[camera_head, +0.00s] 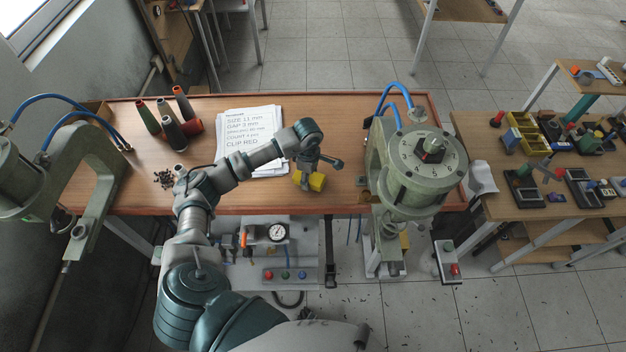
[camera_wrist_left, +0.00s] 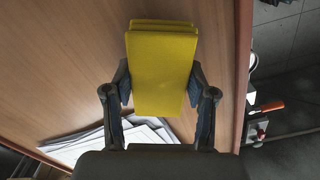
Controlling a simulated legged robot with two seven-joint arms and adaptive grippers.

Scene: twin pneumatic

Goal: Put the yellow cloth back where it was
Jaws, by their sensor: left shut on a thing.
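The yellow cloth (camera_head: 317,182) is a folded block near the front edge of the wooden table, right of the paper sheets. In the left wrist view the cloth (camera_wrist_left: 162,75) sits between the two fingers, which press on its sides. My left gripper (camera_head: 308,176) is shut on the cloth, reaching down from above. The left gripper also shows in the left wrist view (camera_wrist_left: 163,88). I cannot tell whether the cloth touches the table. My right gripper is not in view.
Paper sheets (camera_head: 250,135) lie left of the gripper. Several thread cones (camera_head: 172,120) and small dark pieces (camera_head: 164,179) lie farther left. A green press with a dial (camera_head: 428,158) stands close on the right. A gauge panel (camera_head: 277,232) is below the table's front edge.

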